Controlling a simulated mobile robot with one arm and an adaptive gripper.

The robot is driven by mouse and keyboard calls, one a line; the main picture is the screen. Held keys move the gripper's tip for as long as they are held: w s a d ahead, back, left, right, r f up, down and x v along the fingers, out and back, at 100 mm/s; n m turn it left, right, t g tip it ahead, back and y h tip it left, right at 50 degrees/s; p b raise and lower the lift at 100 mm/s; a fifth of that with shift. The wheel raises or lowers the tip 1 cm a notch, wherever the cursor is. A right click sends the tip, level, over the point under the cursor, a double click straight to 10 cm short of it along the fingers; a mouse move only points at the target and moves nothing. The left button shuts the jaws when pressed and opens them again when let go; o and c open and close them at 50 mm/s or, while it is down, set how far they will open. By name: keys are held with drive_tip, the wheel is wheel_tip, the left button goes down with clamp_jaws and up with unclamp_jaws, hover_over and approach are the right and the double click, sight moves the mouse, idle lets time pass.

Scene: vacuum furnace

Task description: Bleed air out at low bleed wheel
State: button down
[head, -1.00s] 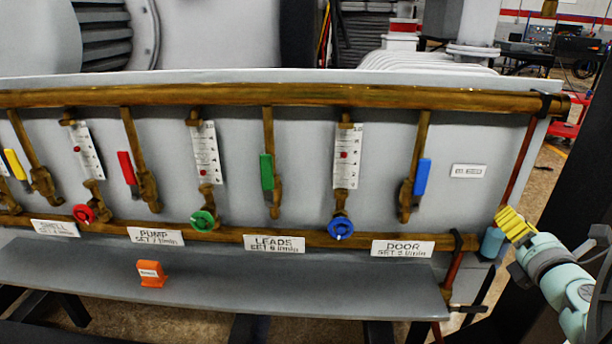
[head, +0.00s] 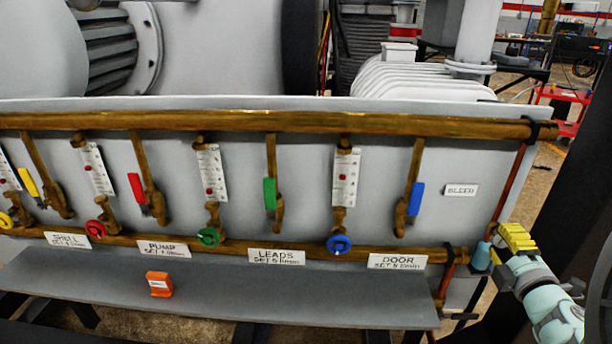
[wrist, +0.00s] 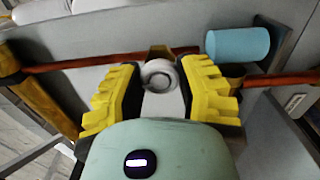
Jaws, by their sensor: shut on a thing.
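A small grey round wheel (wrist: 159,75) sits on the bleed pipe (wrist: 105,61), between my fingers in the wrist view. My gripper (wrist: 160,88), with yellow ridged fingers, is shut on this wheel. In the head view my gripper (head: 517,238) is at the lower right end of the panel and hides the wheel. A light-blue cylinder (wrist: 238,44) lies beside the wheel, apart from my fingers; it also shows in the head view (head: 482,257). The "BLEED" label (head: 461,190) is on the panel up and left of my gripper.
The grey panel carries several flow tubes, coloured lever handles and small wheels, such as the blue wheel (head: 339,245) above the "DOOR" label's left. An orange tag block (head: 159,284) stands on the grey shelf (head: 300,302). A dark post (head: 580,190) rises close to my arm at right.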

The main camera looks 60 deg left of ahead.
drive_tip(key=shift+m+p, duration=0.65)
drive_tip(key=shift+m, duration=0.45)
drive_tip(key=shift+f, duration=0.1)
drive_tip(key=c, duration=0.5)
unclamp_jaws()
drive_tip(key=v, duration=1.2)
